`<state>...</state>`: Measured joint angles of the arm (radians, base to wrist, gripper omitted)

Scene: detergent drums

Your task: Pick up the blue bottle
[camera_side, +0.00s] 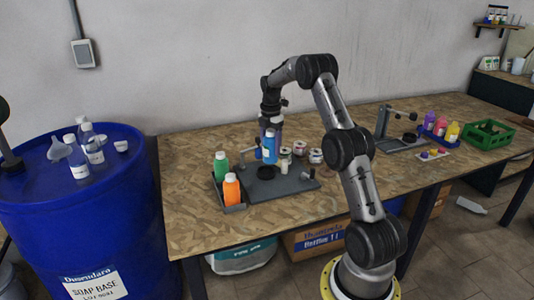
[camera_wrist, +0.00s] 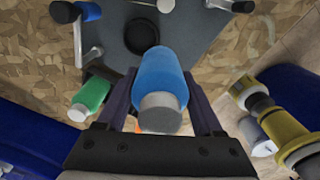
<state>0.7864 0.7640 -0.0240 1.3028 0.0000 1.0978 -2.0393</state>
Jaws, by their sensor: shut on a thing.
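The blue bottle (camera_side: 270,148) with a pale grey cap is in my gripper (camera_side: 270,132), above the grey fixture plate (camera_side: 293,185). In the wrist view the blue bottle (camera_wrist: 160,75) lies between the two dark fingers of my gripper (camera_wrist: 160,98), with its cap toward the camera. My gripper is shut on it. The side view does not clearly show the gap under the bottle.
A green bottle (camera_side: 221,165) and an orange bottle (camera_side: 231,190) stand in a grey tray at the plate's left. Several small jars (camera_side: 315,156) stand behind the plate. A second fixture (camera_side: 400,143), coloured bottles and a green crate (camera_side: 487,134) are farther right. The front middle table is clear.

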